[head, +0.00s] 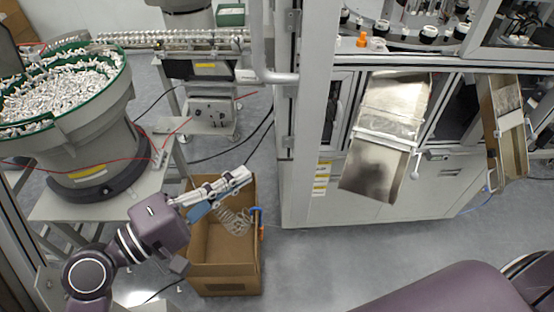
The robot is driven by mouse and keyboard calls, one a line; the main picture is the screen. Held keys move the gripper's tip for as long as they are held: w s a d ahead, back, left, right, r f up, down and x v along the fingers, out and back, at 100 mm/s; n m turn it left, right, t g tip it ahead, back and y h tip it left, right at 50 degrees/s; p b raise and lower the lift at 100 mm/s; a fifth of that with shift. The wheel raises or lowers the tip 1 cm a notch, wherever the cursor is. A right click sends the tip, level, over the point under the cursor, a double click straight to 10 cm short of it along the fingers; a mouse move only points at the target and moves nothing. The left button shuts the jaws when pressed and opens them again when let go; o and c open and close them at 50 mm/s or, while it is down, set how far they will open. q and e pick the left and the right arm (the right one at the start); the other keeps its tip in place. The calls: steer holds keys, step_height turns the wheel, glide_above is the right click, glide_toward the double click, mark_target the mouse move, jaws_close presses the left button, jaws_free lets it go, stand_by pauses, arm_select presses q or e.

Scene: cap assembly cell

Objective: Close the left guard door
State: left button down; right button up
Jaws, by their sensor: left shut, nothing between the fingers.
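The left guard door (317,110) appears to be the tall pale grey frame standing nearly edge-on at the middle of the head view, swung out from the machine. A grey tubular handle (267,70) projects from its left side. My left gripper (246,175) is shut and empty, below and to the left of the door handle, over a cardboard box. It points to the upper right and is apart from the door. My right gripper is out of view; only a purple part of my own body shows at the lower right.
A cardboard box (225,283) with wire-like items sits on the floor beneath my left gripper. A bowl feeder (100,140) full of small parts stands at the left. Metal chutes (372,170) jut from the machine at the right. Grey floor (310,265) is clear at lower centre.

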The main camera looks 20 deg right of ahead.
arm_select(q)
steer(key=d+p, duration=0.3)
steer(key=d, duration=0.4)
steer(key=shift+w+d, duration=0.2)
steer(key=shift+d, duration=0.15)
steer(key=shift+f, duration=0.15)
